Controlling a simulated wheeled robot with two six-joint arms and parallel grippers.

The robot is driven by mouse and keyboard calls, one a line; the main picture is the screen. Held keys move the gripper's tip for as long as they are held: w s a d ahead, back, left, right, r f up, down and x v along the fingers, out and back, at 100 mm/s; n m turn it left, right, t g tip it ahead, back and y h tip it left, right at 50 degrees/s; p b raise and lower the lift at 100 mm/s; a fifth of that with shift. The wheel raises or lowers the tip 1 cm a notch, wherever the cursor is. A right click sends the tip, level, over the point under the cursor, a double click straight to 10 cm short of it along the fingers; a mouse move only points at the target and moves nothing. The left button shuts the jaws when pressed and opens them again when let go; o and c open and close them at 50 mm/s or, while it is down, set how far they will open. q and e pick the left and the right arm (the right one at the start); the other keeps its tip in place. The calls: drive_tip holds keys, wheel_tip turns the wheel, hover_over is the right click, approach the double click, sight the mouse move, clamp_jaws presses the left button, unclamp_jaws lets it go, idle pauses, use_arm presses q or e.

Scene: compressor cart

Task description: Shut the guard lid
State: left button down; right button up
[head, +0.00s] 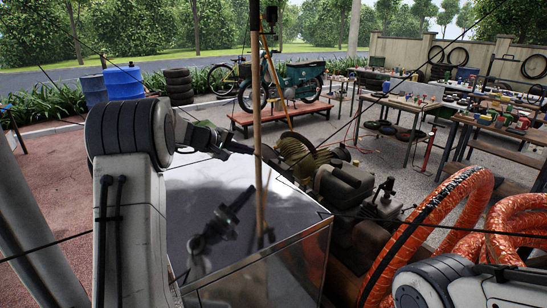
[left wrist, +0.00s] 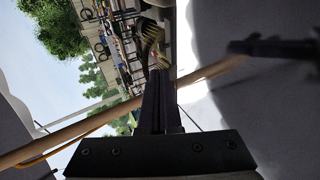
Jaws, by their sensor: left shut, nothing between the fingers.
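A glossy grey panel (head: 235,195), which looks like the guard lid, forms the upper face of a box-like metal housing (head: 290,265) in front of me. It mirrors my left arm. I cannot tell whether it is fully shut. In the left wrist view the grey surface (left wrist: 250,110) fills the right side. My left gripper (head: 285,172) is above the panel's far part, its fingers shut and empty. The closed fingers (left wrist: 158,75) also show in the left wrist view. I cannot tell whether they touch anything. My right gripper is out of view.
Engine and compressor parts (head: 345,185) adjoin the panel on the right. Thick orange hoses (head: 440,215) lie further right. Workbenches (head: 395,105) stand behind.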

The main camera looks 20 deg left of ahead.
sight(279, 158)
use_arm(q)
drive_tip(key=p+x, duration=0.5)
drive_tip(key=x, duration=0.7)
drive_tip(key=shift+w+d+f+p, duration=0.1)
drive_tip(key=shift+d+f+p, duration=0.1)
drive_tip(key=shift+p, duration=0.15)
drive_tip(key=shift+r, duration=0.15)
